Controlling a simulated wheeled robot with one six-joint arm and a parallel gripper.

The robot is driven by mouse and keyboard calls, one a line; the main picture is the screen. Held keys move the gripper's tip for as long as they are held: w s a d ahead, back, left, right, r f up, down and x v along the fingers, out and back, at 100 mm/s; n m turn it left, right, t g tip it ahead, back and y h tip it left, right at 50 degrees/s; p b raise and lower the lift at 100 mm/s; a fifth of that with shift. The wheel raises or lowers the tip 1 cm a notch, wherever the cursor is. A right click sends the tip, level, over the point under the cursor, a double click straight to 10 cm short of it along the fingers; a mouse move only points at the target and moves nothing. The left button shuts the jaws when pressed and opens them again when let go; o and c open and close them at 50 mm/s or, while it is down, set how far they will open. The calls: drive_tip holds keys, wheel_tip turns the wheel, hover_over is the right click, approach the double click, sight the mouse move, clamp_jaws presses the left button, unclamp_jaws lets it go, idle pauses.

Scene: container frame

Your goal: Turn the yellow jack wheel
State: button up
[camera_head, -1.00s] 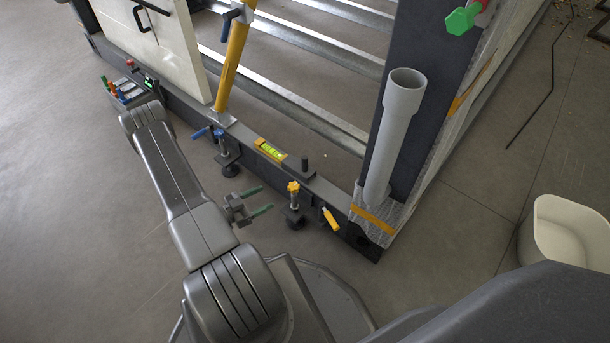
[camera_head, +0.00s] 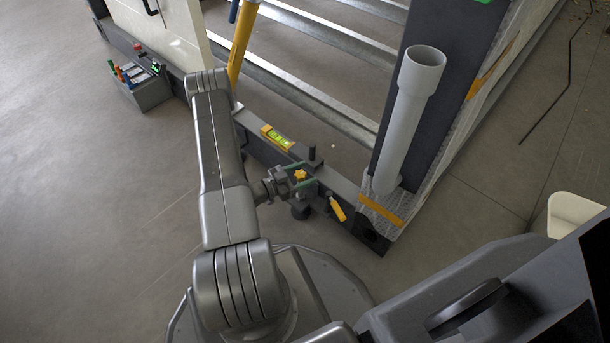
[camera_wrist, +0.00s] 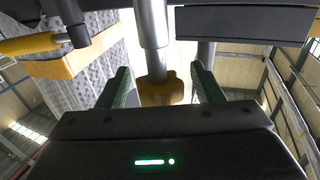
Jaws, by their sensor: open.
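The yellow jack wheel (camera_head: 300,175) is a small knob on top of a jack at the near beam of the frame. In the wrist view the yellow wheel (camera_wrist: 162,90) sits on a grey shaft, between the green finger pads. My gripper (camera_head: 304,178) is open, with one finger on each side of the wheel. In the wrist view my gripper (camera_wrist: 160,88) shows a gap between the wheel and each pad. The jack's lower part is partly hidden behind my gripper in the head view.
A yellow handle (camera_head: 338,210) sticks out just right of the jack. A spirit level (camera_head: 277,138) lies on the beam, with a dark peg (camera_head: 313,157) beyond it. A grey pipe (camera_head: 408,120) stands at the corner post. A tool box (camera_head: 146,90) stands on the floor at left.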

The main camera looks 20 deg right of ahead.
drive_tip(key=shift+d, duration=0.35)
drive_tip(key=shift+c, duration=0.4)
drive_tip(key=c, duration=0.9)
drive_tip(key=shift+n+t, duration=0.3)
drive_tip(key=shift+t, duration=0.1)
